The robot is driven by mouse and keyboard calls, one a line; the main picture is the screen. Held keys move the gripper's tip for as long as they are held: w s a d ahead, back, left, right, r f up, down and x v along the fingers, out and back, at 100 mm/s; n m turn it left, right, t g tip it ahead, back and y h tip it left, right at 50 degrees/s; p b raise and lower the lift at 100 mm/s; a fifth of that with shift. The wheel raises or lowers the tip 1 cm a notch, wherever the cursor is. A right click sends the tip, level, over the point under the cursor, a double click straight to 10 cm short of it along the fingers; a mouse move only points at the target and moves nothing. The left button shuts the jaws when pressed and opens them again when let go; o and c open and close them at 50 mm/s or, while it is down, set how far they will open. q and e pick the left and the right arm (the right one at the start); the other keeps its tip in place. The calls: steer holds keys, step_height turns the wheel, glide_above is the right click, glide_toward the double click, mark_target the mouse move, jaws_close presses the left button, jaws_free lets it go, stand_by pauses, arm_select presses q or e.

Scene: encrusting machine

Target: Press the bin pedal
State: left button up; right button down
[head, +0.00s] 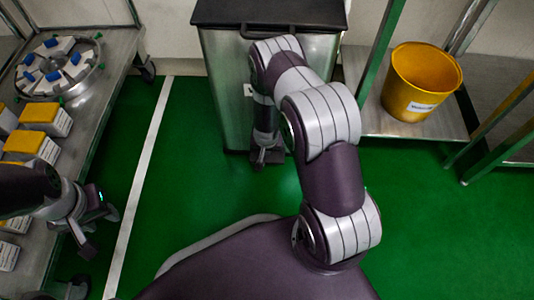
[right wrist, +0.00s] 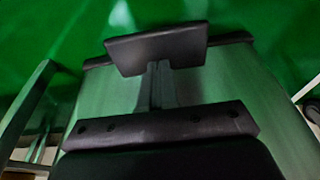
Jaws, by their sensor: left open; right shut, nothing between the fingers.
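The metal bin (head: 222,75) stands at the back centre, with its dark lid (head: 265,12) down. The dark pedal sticks out at the foot of its front and shows in the right wrist view (right wrist: 155,45); in the head view my right gripper partly hides it. My right gripper (head: 263,148) points down at the bin's foot, shut and empty. In the right wrist view its fingers (right wrist: 160,78) end at the pedal; I cannot tell whether they touch it. My left gripper (head: 97,232) is open and empty by the left table.
The metal table (head: 85,125) on the left holds a round tray (head: 88,84) and several yellow-topped boxes (head: 40,114). A yellow bucket (head: 420,85) stands on a low metal shelf (head: 375,118) at right. Green floor (head: 195,170) is clear before the bin.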

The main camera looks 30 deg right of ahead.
mark_target(267, 157)
steer(key=shift+s+a+f+b+x, duration=0.15)
steer(key=shift+s+b+x, duration=0.1)
steer(key=shift+b+x, duration=0.75)
steer(key=shift+s+a+b+x, duration=0.2)
steer(key=shift+b+x, duration=0.55)
steer(key=shift+x, duration=0.55)
steer(key=shift+s+a+f+b+x, duration=0.1)
steer(key=shift+s+b+x, duration=0.15)
steer(key=shift+b+x, duration=0.75)
steer(key=shift+p, duration=0.3)
steer(key=p+v, duration=0.3)
steer(key=w+p+v, duration=0.1)
steer(key=p+v, duration=0.2)
steer(key=p, duration=0.1)
steer(key=w+d+p+v, duration=0.1)
steer(key=p+v, duration=0.2)
steer(key=v, duration=0.1)
steer(key=shift+d+r, duration=0.15)
steer(key=shift+r, duration=0.2)
steer(key=shift+f, duration=0.2)
